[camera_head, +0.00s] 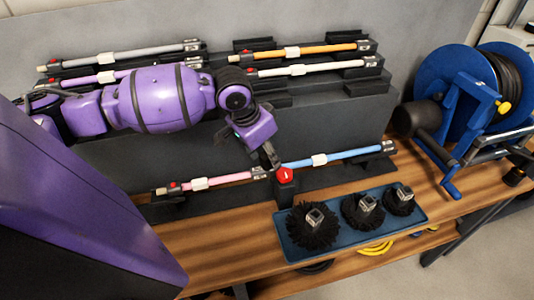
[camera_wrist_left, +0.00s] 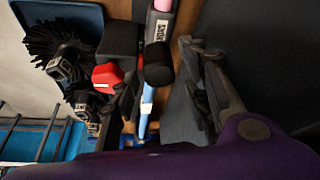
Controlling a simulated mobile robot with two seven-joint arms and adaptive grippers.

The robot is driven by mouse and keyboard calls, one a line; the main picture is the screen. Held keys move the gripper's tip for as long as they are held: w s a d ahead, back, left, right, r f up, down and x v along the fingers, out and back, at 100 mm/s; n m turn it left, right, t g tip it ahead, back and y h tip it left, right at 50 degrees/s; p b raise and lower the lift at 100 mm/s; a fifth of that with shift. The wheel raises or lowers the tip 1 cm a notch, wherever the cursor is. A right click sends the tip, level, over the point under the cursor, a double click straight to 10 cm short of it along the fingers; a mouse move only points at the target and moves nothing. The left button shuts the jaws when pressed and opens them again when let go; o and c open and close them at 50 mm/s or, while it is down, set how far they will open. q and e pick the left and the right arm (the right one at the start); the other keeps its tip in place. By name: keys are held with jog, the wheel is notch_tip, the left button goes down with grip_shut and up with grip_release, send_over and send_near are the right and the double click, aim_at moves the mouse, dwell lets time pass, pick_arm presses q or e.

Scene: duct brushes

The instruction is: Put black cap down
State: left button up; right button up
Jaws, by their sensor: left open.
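My left gripper (camera_head: 271,158) reaches down from the back wall to the bench, close to the red knob (camera_head: 285,174). In the left wrist view the gripper (camera_wrist_left: 161,70) is open, with its fingers apart. A short black cylinder, seemingly the black cap (camera_wrist_left: 158,64), shows between the fingers, by the labelled end of the pink rod (camera_wrist_left: 162,6). I cannot tell whether it touches a finger or the rod. In the head view the cap is not clearly distinguishable near the gripper. My right gripper is not in view.
A blue rod (camera_head: 345,155) and pink rod (camera_head: 215,180) lie in holders. A blue tray (camera_head: 300,254) with three black brushes stands in front. A blue hose reel (camera_head: 432,92) is at the right. More rods hang on the grey panel (camera_head: 330,118). Bare bench lies left of the tray.

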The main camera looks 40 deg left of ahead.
pick_arm(q)
jog(key=p+v, duration=0.1)
jog(key=v, duration=1.1)
jog(key=shift+r+p, duration=0.3)
jog(key=shift+p, duration=0.1)
